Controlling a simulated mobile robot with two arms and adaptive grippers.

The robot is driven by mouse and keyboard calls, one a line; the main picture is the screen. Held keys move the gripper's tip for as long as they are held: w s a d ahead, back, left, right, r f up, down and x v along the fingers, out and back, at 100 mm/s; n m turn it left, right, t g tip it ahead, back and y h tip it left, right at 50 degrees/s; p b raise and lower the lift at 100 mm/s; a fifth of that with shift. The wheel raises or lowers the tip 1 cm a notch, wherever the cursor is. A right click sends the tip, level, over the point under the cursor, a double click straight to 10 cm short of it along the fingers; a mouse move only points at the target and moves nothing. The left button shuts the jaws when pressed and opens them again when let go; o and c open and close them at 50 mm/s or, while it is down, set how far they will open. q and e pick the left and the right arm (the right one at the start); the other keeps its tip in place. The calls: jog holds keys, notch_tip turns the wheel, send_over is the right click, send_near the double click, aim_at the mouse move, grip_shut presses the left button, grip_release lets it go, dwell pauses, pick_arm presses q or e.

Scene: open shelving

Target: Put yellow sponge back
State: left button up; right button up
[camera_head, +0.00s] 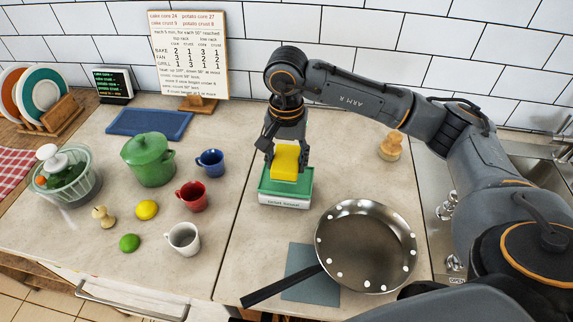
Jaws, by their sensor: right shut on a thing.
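The yellow sponge (285,161) is between the fingers of my right gripper (286,152), which is shut on it. The sponge is right over a green-topped box (284,187) with a white front and small dark lettering. I cannot tell whether the sponge touches the box top or hangs just above it. The right arm comes in from the right and points down at the box. My left gripper is not in view.
A steel frying pan (366,247) lies in front on a grey mat (305,270). Red (193,196), blue (210,162) and white (184,239) mugs stand left, beyond them a green pot (148,160). A wooden brush (391,146) stands behind right, near the sink.

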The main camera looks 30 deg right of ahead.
aim_at(287, 159)
notch_tip(287, 159, down, 3)
jog(key=shift+s+r, duration=0.1)
jog(key=shift+r, duration=0.05)
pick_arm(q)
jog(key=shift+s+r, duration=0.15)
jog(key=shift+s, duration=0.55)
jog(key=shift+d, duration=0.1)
pick_arm(e)
jog(key=shift+f+b, duration=0.35)
jog(key=o, duration=1.3)
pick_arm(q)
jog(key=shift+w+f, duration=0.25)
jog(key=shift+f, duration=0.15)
pick_arm(e)
jog(key=shift+r, duration=0.1)
jog(key=shift+r+p, duration=0.15)
jog(key=shift+p, duration=0.15)
pick_arm(q)
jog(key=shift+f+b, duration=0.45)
jog(key=shift+b, duration=0.25)
pick_arm(e)
notch_tip(287, 159, up, 12)
jog(key=shift+r, duration=0.15)
